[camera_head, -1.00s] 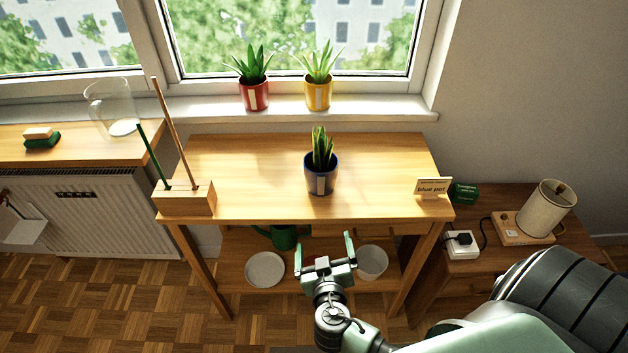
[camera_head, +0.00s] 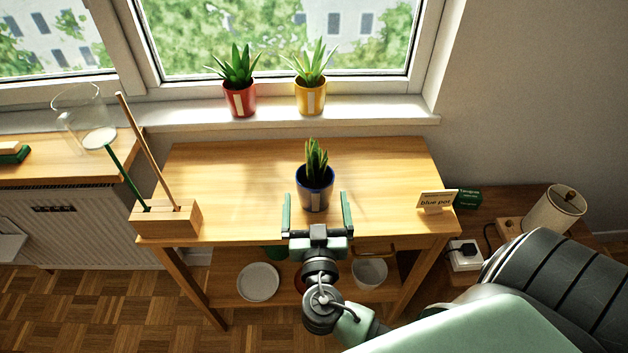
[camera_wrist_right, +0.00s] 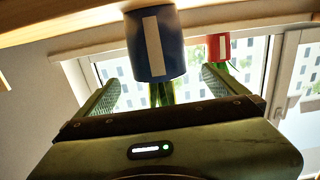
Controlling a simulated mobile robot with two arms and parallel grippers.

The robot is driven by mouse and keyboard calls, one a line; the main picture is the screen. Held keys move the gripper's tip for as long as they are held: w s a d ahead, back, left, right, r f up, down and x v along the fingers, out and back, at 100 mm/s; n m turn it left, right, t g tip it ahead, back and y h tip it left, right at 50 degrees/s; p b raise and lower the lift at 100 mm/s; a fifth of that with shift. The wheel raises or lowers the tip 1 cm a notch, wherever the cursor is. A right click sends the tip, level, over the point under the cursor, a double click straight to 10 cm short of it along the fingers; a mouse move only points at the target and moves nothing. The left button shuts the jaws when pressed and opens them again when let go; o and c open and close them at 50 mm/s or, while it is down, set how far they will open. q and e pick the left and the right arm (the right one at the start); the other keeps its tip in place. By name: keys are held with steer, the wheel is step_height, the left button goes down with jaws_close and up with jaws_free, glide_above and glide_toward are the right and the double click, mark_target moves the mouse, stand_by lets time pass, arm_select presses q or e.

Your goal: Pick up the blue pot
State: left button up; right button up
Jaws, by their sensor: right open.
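The blue pot (camera_head: 316,190), dark blue with a pale label and a green spiky plant, stands upright on the wooden table (camera_head: 240,170) near its front middle. My right gripper (camera_head: 317,204) is open, its two fingers pointing toward the window on either side of the front of the pot. No contact shows. In the right wrist view the picture appears upside down, and the blue pot (camera_wrist_right: 155,45) shows between and beyond the open fingers (camera_wrist_right: 158,90). My left gripper is not in view.
A red pot (camera_head: 240,98) and a yellow pot (camera_head: 310,97) stand on the windowsill behind. A plate (camera_head: 258,282) and bowl (camera_head: 369,272) sit on the lower shelf.

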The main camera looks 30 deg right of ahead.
mark_target(314, 164)
steer(key=shift+r+p+x, duration=0.2)
steer(key=shift+p+x, duration=0.15)
steer(key=shift+x, duration=0.55)
steer(key=shift+w+d+r, duration=0.1)
steer(key=shift+w+d, duration=0.1)
steer(key=shift+w, duration=0.1)
steer(key=p+x, duration=0.2)
steer(key=x, duration=0.2)
steer(key=shift+w+d+p, duration=0.15)
steer(key=shift+w+p, duration=0.05)
steer(key=shift+p, duration=0.2)
steer(key=shift+w+d, duration=0.15)
steer(key=shift+w, duration=0.1)
steer(key=shift+c, duration=0.3)
steer(key=c, duration=1.5)
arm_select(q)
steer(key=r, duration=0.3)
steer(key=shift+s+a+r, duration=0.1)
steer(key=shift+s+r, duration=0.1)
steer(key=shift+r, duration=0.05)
arm_select(e)
steer(key=c, duration=0.5)
